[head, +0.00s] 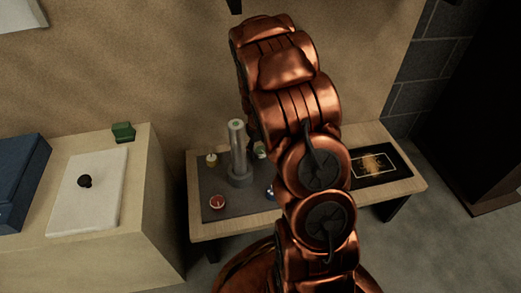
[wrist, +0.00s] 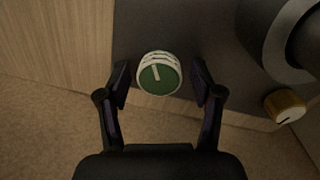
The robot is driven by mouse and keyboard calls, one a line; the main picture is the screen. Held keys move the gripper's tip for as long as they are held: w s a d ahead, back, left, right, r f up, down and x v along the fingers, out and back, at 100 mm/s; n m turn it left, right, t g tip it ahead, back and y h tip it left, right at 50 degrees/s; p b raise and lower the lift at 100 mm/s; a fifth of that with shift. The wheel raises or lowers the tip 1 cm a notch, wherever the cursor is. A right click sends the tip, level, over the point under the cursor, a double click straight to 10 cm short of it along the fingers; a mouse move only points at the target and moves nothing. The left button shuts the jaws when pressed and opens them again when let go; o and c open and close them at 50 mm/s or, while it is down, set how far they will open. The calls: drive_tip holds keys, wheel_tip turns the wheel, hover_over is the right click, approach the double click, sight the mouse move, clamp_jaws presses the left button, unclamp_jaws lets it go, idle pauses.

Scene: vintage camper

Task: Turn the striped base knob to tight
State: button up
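A round knob (wrist: 160,73) with a green face, a white pointer mark and a pale side with dark lines sits on the dark base (wrist: 205,30) in the wrist view. Its pointer points up and slightly left. My gripper (wrist: 161,78) is open, with one finger on each side of this knob and a gap showing on both sides. In the head view the green knob (head: 260,149) is partly hidden by my arm. No tight mark can be read.
A yellow knob (wrist: 287,106) is at right in the wrist view, near a grey cylinder (head: 238,150) standing on the base. A red knob (head: 217,202) and a blue one (head: 270,192) are on the front part. A black gold-patterned panel (head: 375,165) lies at right on the bench.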

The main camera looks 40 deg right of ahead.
sight(259, 150)
drive_tip(key=c, duration=1)
drive_tip(key=m+p, duration=0.1)
drive_tip(key=p, duration=0.2)
drive_tip(key=shift+s+r+m, duration=0.1)
drive_tip(key=shift+r+m, duration=0.15)
drive_tip(key=shift+m, duration=0.15)
drive_tip(key=shift+c, duration=0.2)
drive_tip(key=shift+f+m+p, duration=0.25)
drive_tip(key=shift+m+p, duration=0.45)
drive_tip(key=o, duration=1.1)
drive_tip(key=shift+o, duration=0.2)
wheel_tip(259, 150, up, 12)
drive_tip(key=shift+w+a, duration=0.2)
drive_tip(key=shift+a, duration=0.1)
